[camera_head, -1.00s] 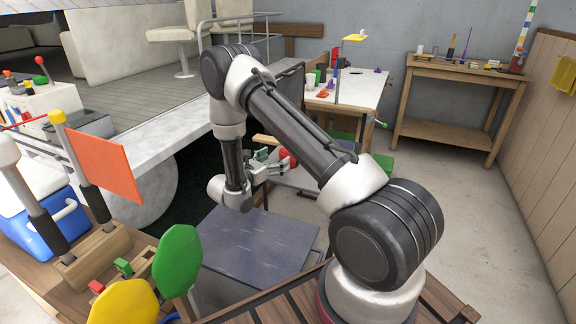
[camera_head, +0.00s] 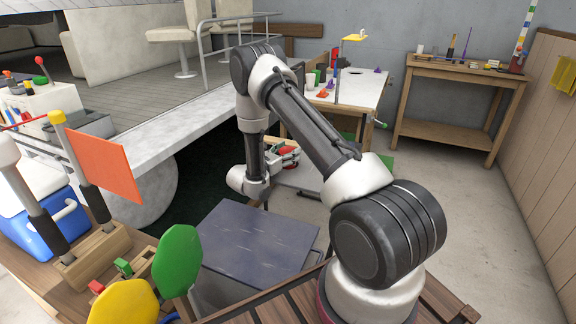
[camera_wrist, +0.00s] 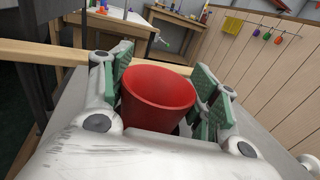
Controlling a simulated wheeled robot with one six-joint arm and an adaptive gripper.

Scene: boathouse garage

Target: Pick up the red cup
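The red cup (camera_wrist: 158,98) sits upright between the two green-padded fingers of my gripper (camera_wrist: 162,85) in the wrist view. The fingers stand on either side of the cup, close to its wall; firm contact does not show. The cup's lower part is hidden by my gripper body. In the head view the red cup (camera_head: 288,150) is small and partly covered by my gripper (camera_head: 284,157), above a small light-topped table (camera_head: 308,180).
A wooden strip (camera_wrist: 40,52) runs along the table behind the cup. A white workbench (camera_head: 365,88) with cups and small items stands farther back. A dark blue-grey box top (camera_head: 255,240) lies in front. Open floor (camera_head: 450,200) is at right.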

